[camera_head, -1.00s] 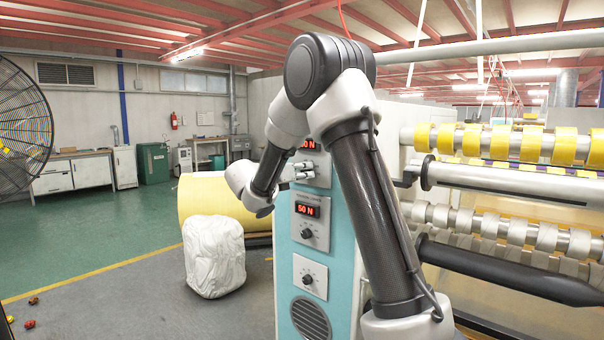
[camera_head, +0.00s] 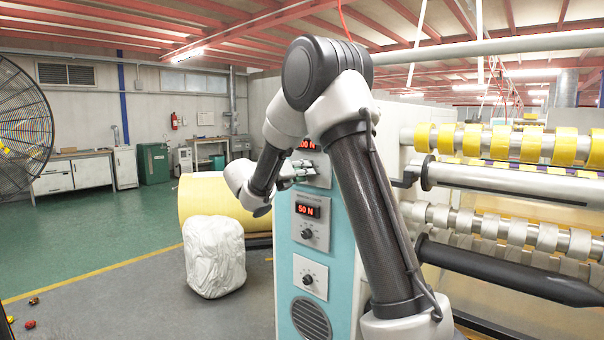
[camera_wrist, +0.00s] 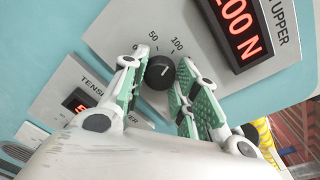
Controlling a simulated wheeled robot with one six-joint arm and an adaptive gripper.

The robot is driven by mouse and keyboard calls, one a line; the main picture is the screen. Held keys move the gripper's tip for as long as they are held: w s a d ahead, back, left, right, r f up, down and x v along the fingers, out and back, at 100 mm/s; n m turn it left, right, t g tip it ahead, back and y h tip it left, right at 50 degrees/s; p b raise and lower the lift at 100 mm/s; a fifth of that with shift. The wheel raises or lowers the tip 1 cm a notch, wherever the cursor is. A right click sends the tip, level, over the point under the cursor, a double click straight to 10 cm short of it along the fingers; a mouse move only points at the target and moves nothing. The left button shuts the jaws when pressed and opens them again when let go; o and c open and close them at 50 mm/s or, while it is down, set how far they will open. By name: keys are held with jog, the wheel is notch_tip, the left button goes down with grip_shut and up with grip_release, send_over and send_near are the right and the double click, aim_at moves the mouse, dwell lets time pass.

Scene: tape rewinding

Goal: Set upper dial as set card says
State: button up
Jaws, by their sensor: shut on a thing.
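The upper dial is a black knob (camera_wrist: 160,73) on a grey plate, with scale marks 0, 50 and 100 showing in the wrist view. Its white pointer line seems to lean toward the 100 mark; the rest of the scale is hidden by a finger. My gripper (camera_wrist: 162,62) is shut on the knob, one green-padded finger on each side. The upper red display (camera_wrist: 238,30) reads 100 N. In the head view my gripper (camera_head: 298,172) is at the top plate of the teal cabinet (camera_head: 284,262) and covers the knob. I cannot see a set card.
Below on the cabinet, a second display (camera_head: 307,210) reads 50 N above its own knob (camera_head: 306,233), and a third knob (camera_head: 307,279) sits lower. A white covered bundle (camera_head: 214,257) stands left. Rollers with yellow tape (camera_head: 530,145) are at right.

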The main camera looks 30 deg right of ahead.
jog(key=o, duration=1)
jog(key=shift+a, duration=0.1)
jog(key=v, duration=1.1)
jog(key=shift+s+a, duration=0.15)
jog(key=shift+a, duration=0.25)
